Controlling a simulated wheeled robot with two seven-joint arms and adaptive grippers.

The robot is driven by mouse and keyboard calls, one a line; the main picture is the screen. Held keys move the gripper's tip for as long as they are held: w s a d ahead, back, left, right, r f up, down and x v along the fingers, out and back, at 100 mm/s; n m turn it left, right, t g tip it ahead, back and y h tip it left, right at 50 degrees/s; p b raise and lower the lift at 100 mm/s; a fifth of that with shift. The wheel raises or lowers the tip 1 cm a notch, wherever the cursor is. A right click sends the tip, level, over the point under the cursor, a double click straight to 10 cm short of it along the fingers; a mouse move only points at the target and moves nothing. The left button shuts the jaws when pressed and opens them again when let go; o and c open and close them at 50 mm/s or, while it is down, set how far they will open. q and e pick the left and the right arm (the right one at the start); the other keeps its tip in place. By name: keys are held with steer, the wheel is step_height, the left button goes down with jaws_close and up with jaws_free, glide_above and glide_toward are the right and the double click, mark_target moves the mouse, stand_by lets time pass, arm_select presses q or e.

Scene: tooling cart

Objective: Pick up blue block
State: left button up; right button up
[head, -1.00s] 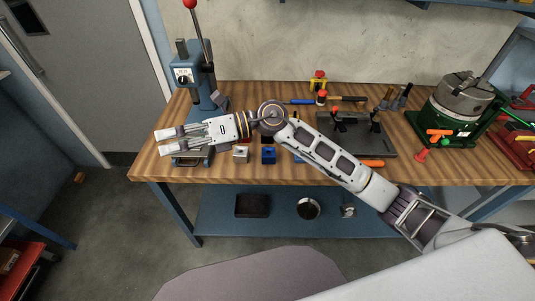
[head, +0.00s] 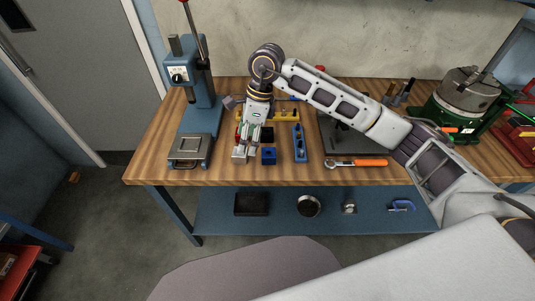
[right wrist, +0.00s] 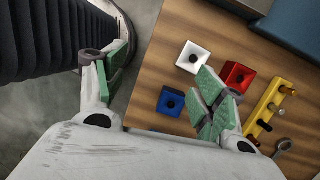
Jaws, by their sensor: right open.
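The blue block (head: 268,157), a small cube with a dark round hole on top, stands near the front edge of the wooden bench. My right gripper (head: 246,146) points down just left of and behind it, close to the white block (head: 239,154). In the right wrist view the gripper (right wrist: 161,72) is open and empty. There the blue block (right wrist: 171,101) shows between the spread fingers, nearer the right one, and stands clear of both. My left gripper is not in view.
The white block (right wrist: 192,57) and a red block (right wrist: 238,76) stand close by, the red one partly behind a finger. A black block (head: 267,134), a blue rail (head: 299,143) and a yellow rail (right wrist: 266,108) are near. A press (head: 192,95) stands left, an orange-handled wrench (head: 357,162) right.

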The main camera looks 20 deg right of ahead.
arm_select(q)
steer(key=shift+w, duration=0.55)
arm_select(e)
steer(key=w+d+r+h, duration=0.1)
steer(key=w+d+h, duration=0.2)
steer(key=d, duration=0.4)
steer(key=shift+d+r+t, duration=0.15)
steer(key=shift+r+t, duration=0.1)
steer(key=shift+t, duration=0.05)
glide_above(268, 153)
step_height(268, 153, down, 8)
steer(key=shift+s+r+p, duration=0.1)
steer(key=shift+p, duration=0.2)
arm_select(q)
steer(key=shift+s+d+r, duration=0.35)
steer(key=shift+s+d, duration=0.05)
arm_select(e)
steer(key=shift+d+f, duration=0.1)
steer(key=shift+f, duration=0.35)
steer(key=shift+f, duration=0.1)
